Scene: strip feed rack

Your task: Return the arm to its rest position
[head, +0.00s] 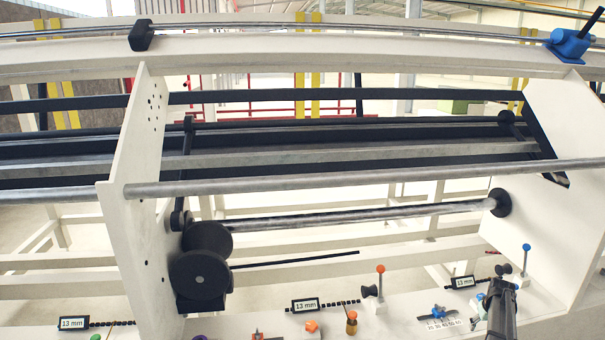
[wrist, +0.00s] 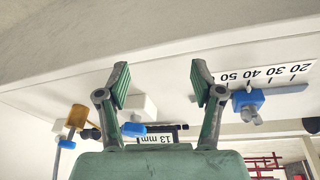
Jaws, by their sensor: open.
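My gripper (wrist: 160,80) shows in the wrist view with its two green fingers spread apart and nothing between them. A pale panel surface lies beyond the fingertips; I cannot tell the gap. In the head view a dark part of my arm (head: 501,312) stands at the lower right, in front of the rack's lower rail. It is beside a small scale with a blue slider (head: 438,311). The fingertips are not clear in the head view. No rest position is marked in either view.
The wrist view shows a blue slider (wrist: 248,102) on a numbered scale, a 13 mm display (wrist: 160,138) and a brass-coloured knob (wrist: 77,117) near the fingers. In the head view, a lever with a blue ball (head: 526,247) and an orange-topped lever (head: 380,269) stand along the rail.

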